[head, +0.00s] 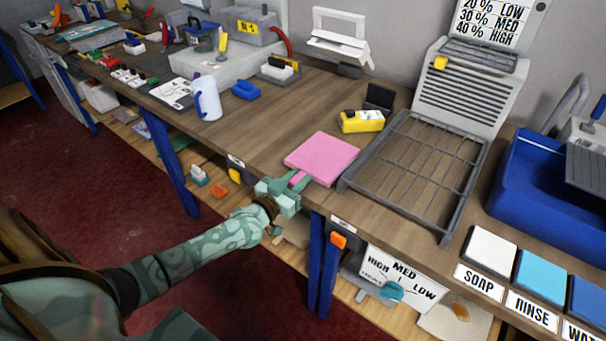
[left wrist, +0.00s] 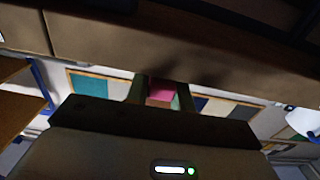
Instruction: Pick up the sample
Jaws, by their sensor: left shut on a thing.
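The sample looks to be the pink square pad (head: 322,158) near the front edge of the wooden workbench (head: 262,140). My left gripper (head: 299,181) reaches in from the front left and is shut on the near corner of the pad. In the left wrist view a small pink patch of the pad (left wrist: 161,91) shows between the two fingers (left wrist: 160,95). I cannot tell whether the pad rests flat on the bench or is slightly lifted. My right gripper is not in view.
A grey wire rack (head: 425,170) stands close right of the pad. A yellow device (head: 362,121) sits behind it. A white-and-blue bottle (head: 207,98) and a blue object (head: 246,90) stand left. Right are a blue basin (head: 535,190) and labelled pads. Bench between bottle and pad is clear.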

